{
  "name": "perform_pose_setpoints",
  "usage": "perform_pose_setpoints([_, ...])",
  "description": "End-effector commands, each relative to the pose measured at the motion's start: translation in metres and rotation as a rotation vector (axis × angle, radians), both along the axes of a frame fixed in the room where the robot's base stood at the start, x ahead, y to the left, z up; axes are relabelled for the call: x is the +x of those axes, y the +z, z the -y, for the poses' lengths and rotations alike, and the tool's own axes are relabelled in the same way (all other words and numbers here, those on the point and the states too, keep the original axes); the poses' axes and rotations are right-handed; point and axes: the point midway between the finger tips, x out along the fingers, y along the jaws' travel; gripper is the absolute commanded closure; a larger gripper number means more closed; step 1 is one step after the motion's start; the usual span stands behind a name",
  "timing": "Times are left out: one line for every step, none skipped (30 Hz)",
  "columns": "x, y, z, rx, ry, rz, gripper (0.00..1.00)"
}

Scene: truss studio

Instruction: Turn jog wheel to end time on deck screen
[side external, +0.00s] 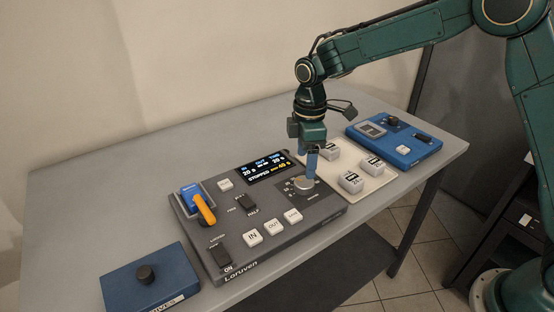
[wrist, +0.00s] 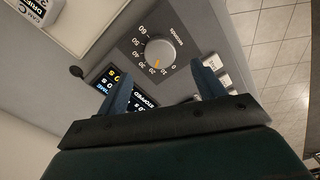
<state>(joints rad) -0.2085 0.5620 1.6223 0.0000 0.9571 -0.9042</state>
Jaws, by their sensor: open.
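The jog wheel (side external: 304,185) is a round pale grey knob on the grey deck (side external: 235,268). In the wrist view the jog wheel (wrist: 160,50) has an orange mark pointing close to 20 on a printed 0 to 60 scale. My gripper (side external: 311,172) is just above the wheel, pointing down. In the wrist view my gripper (wrist: 163,78) is open, with one finger to each side below the wheel in the picture and nothing between them. The deck screen (side external: 268,172) shows IN, OUT, TIME, what looks like 20 s twice, STOPPED and a yellow figure, perhaps 40 s.
The deck also has an orange lever (side external: 205,209), a slide switch, a rocker switch and several white buttons. A pale tray (side external: 350,208) with labelled white blocks and a blue box (side external: 397,140) stand to the right. Another blue box (side external: 150,285) stands front left. The table behind is clear.

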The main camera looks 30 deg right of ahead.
Motion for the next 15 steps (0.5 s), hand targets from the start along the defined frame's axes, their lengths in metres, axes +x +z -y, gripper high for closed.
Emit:
perform_pose_setpoints([-0.001, -0.009, 0.000, -0.001, 0.000, -0.005, 0.32])
perform_pose_setpoints([-0.001, -0.014, 0.000, 0.000, 0.000, -0.004, 0.32])
perform_pose_setpoints([-0.001, -0.020, 0.000, 0.000, 0.000, -0.004, 0.32])
perform_pose_setpoints([-0.001, -0.024, 0.000, 0.000, 0.000, -0.004, 0.32])
perform_pose_setpoints([-0.001, -0.029, 0.000, -0.001, 0.000, -0.005, 0.32])
perform_pose_setpoints([-0.001, -0.034, 0.000, 0.000, 0.000, -0.004, 0.32])
perform_pose_setpoints([-0.001, -0.038, 0.000, -0.001, 0.000, -0.003, 0.32])
perform_pose_setpoints([-0.001, -0.041, 0.000, 0.000, 0.000, -0.004, 0.32])
perform_pose_setpoints([0.000, -0.046, 0.000, -0.001, 0.000, -0.003, 0.32])
perform_pose_setpoints([0.000, -0.049, 0.000, 0.000, 0.000, -0.002, 0.32])
perform_pose_setpoints([0.000, -0.051, 0.000, 0.000, 0.000, -0.002, 0.32])
perform_pose_setpoints([0.000, -0.054, 0.000, 0.000, 0.000, -0.002, 0.32])
perform_pose_setpoints([0.000, -0.056, 0.000, 0.000, 0.000, -0.001, 0.32])
perform_pose_setpoints([0.000, -0.058, 0.000, 0.000, 0.000, -0.001, 0.32])
perform_pose_setpoints([0.000, -0.060, 0.000, 0.000, 0.000, -0.001, 0.32])
